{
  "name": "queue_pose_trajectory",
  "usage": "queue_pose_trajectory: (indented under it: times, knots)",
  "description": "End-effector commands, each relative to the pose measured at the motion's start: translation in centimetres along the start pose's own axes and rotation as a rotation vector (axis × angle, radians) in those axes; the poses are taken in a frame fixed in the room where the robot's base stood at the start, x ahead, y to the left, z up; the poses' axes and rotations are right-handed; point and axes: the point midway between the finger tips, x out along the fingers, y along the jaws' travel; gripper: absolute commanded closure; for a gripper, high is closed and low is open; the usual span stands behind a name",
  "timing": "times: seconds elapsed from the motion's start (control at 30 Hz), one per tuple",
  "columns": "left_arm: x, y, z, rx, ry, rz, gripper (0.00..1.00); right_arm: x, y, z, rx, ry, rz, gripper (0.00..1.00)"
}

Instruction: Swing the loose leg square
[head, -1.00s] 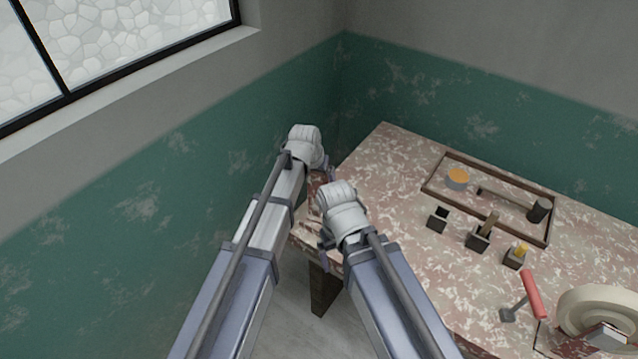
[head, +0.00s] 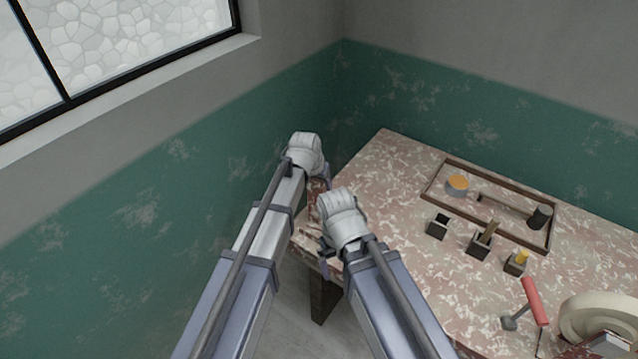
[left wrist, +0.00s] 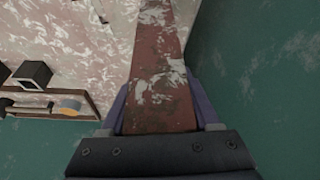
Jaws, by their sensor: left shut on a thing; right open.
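A worn red-brown wooden piece with flaking pale paint shows in the left wrist view (left wrist: 160,75). It runs up between the two fingers of my left gripper (left wrist: 162,108). My left gripper (head: 322,185) is shut on it beside the table's left edge in the head view. I cannot tell whether this piece is the loose leg. A dark brown table leg (head: 322,302) stands below the table's near left corner. My right gripper (head: 326,255) is open at that corner, above this leg; its own wrist hides much of it.
The green wall (head: 130,215) stands close on the left.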

Motion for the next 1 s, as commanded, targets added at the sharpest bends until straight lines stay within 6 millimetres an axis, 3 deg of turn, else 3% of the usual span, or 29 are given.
queue_pose_trajectory:
  times: [0.13, 0.53, 1.0]
  knots:
    - [0.0, 0.0, 0.01, 0.0, 0.0, 0.0, 1.0, 0.01, 0.0, 0.0, 0.0, 0.0, 0.0, 0.07]
    - [0.01, -0.01, 0.02, 0.006, 0.0, 0.003, 1.0, 0.01, 0.0, 0.0, 0.0, 0.0, 0.0, 0.07]
    - [0.0, 0.18, 0.04, 0.225, -0.001, 0.094, 1.0, 0.01, 0.0, 0.0, 0.0, 0.0, 0.0, 0.07]
